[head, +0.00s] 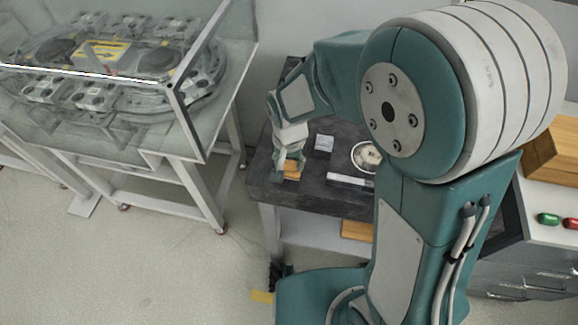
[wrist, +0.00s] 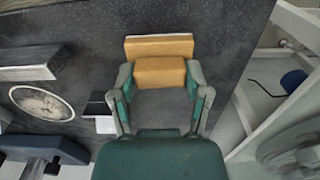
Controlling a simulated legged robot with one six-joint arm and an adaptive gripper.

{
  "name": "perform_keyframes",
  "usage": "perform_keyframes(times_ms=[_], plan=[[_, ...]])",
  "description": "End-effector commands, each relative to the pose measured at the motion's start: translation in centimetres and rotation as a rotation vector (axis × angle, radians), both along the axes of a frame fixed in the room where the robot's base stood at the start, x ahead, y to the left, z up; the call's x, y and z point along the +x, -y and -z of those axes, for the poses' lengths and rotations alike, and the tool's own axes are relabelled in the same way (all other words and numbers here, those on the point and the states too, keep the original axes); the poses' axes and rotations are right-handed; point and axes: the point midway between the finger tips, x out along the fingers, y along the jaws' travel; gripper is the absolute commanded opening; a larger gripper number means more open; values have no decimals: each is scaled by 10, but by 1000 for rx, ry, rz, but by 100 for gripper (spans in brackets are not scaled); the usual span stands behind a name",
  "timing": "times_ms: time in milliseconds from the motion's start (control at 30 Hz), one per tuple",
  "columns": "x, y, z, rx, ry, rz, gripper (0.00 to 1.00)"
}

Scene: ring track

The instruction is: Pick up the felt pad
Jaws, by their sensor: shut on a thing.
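A tan-orange block-shaped pad (wrist: 159,72) is between my fingertips in the wrist view; it is the only thing there that could be the felt pad, though its material is hard to tell. My gripper (wrist: 160,80) is shut on its two sides. A wider, paler tan strip (wrist: 159,46) shows just beyond it; I cannot tell whether it is a separate piece. In the head view my gripper (head: 290,163) points down at the left part of the dark bench top, with the pad (head: 292,169) partly hidden at its tips. Whether the pad touches the bench is unclear.
The dark bench (head: 335,208) also holds a small grey block (head: 324,143), a round dish (head: 366,156) and a pale-topped bar (head: 348,180), right of my gripper. A glass-walled ring-track table (head: 205,110) stands close on the left. Bare bench lies around the pad.

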Motion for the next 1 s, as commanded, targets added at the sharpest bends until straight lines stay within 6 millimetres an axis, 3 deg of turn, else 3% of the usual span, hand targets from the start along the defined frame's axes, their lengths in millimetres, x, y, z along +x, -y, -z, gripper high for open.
perform_keyframes(times_ms=[333,533,1000], plan=[[0,0,-7,-1,0,0,14],[-2,1,-34,1,2,0,14],[-41,18,-84,1,2,0,14]])
